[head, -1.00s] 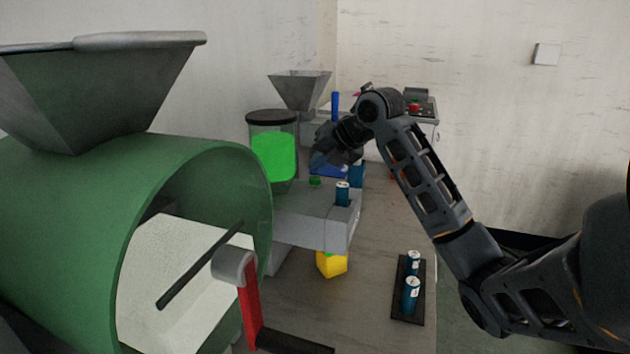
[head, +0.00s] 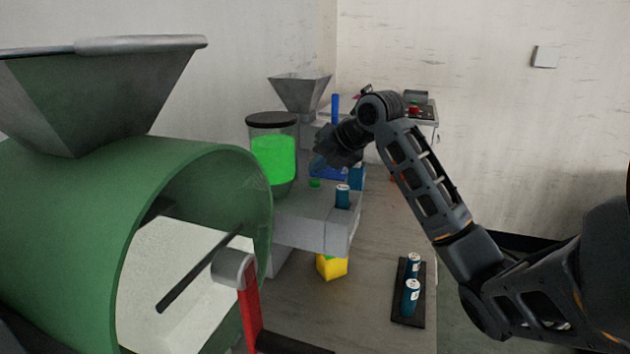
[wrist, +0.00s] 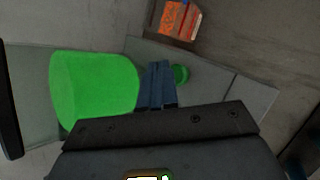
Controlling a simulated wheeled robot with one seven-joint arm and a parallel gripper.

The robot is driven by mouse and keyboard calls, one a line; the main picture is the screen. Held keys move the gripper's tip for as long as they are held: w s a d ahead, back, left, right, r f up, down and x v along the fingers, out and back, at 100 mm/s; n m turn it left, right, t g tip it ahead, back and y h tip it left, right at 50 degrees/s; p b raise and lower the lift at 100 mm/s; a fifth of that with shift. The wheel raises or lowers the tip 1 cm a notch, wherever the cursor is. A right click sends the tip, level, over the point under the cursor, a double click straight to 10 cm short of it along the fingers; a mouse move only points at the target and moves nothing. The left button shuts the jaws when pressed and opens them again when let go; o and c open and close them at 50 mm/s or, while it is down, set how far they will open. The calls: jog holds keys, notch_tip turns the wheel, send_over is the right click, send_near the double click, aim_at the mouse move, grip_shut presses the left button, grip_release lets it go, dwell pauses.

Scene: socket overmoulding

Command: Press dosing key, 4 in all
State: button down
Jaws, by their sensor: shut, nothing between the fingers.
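The dosing key appears to be the small round green button (head: 314,183) on top of the grey machine body (head: 290,214), beside a clear container of bright green material (head: 272,158). In the wrist view the green button (wrist: 180,74) shows just right of my fingertips, and the green container (wrist: 95,92) is to their left. My gripper (wrist: 157,72) is shut and empty. In the head view my gripper (head: 322,163) hangs above the button, apart from it.
Two blue cans stand on a black tray (head: 424,295) at the table's right. A yellow block (head: 331,267) sits below the machine's front. A large green drum (head: 60,235) with a red-handled lever (head: 249,305) fills the left. An orange box (wrist: 179,20) shows in the wrist view.

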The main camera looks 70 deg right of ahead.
aim_at(319, 181)
jog(key=shift+f+b, duration=1.05)
jog(key=shift+b, duration=0.4)
dwell(1.4)
dwell(0.3)
jog(key=shift+r+p, duration=0.45)
jog(key=shift+r, duration=0.6)
jog(key=shift+r, duration=0.1)
jog(key=shift+r+p, duration=1.25)
jog(key=shift+r, duration=1.15)
